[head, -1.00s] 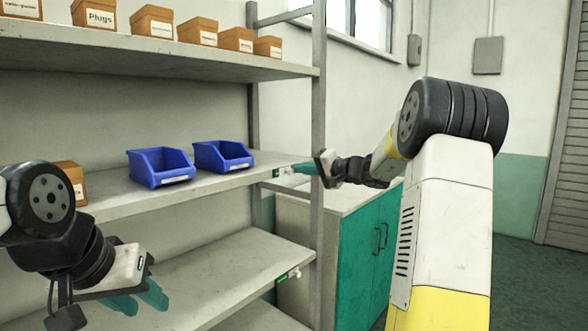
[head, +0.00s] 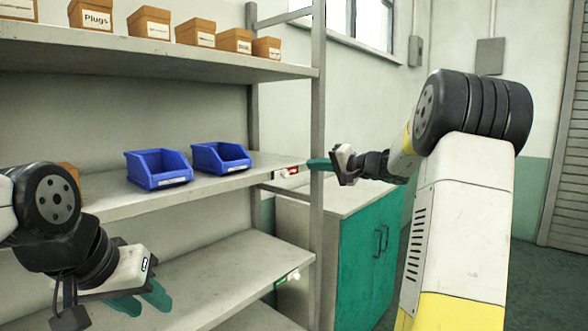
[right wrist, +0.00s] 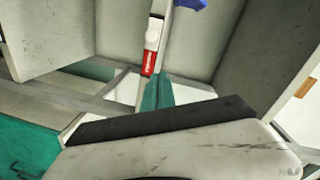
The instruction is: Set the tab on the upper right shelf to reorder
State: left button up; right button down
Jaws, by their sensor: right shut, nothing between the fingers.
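The tab (head: 281,173) is a small white slider on the front edge of the shelf with the blue bins, near its right end. A red field (head: 293,170) shows beside it. In the right wrist view the white tab (right wrist: 153,33) and the red field (right wrist: 148,62) with small lettering also show. My right gripper (head: 318,164) is shut and empty, just right of the red field and apart from the tab. My left gripper (head: 141,299) is open and empty in front of the lower shelf at the left.
Two blue bins (head: 158,168) stand on the tab's shelf. The lower shelf (head: 225,264) carries another tab holder showing green (head: 288,278). A shelf post (head: 317,120) stands close to my right gripper. A green-doored cabinet (head: 362,245) is behind it. Cardboard boxes line the top shelf.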

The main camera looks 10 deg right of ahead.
jog(key=v, duration=0.6)
jog(key=shift+s+d, duration=0.3)
jog(key=shift+s, duration=0.05)
jog(key=shift+a+r, duration=0.1)
jog(key=s+a+f+n+g+h, duration=0.1)
jog(key=s+a+f+n+g, duration=0.15)
jog(key=s+a, duration=0.5)
jog(key=s+a+f+n+g+h, duration=0.1)
jog(key=s+a+f+g, duration=0.25)
jog(key=s+a, duration=0.45)
jog(key=s+f+h, duration=0.2)
jog(key=s, duration=0.3)
jog(key=s+d+f+n+h, duration=0.1)
jog(key=s+f+h, duration=0.1)
jog(key=s, duration=0.4)
jog(key=s+d+f+n+g+h, duration=0.1)
jog(key=s+f, duration=0.2)
jog(key=s, duration=0.3)
jog(key=shift+d+f+h, duration=0.25)
jog(key=shift+h, duration=0.15)
jog(key=shift+s+n, duration=0.15)
jog(key=shift+n, duration=0.1)
